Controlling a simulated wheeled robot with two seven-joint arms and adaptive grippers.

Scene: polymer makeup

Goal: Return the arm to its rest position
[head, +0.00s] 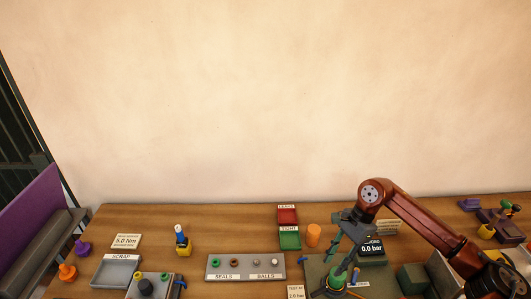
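My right arm (425,225) comes in from the right, red-brown, bent at a joint above the table. Its dark gripper (339,268) points down over a green mat (313,270) near the front of the table. The fingertips are close to a small green part with a yellow ring (336,282). The fingers overlap this part in the picture, so I cannot tell whether they touch it or are shut on it. My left gripper is not in view.
The wooden table (220,220) holds a scrap tray (115,272), a seals and balls tray (245,267), red (287,216) and green (290,240) bins, an orange cylinder (313,235) and a 0.0 bar display (372,248). Air above is clear.

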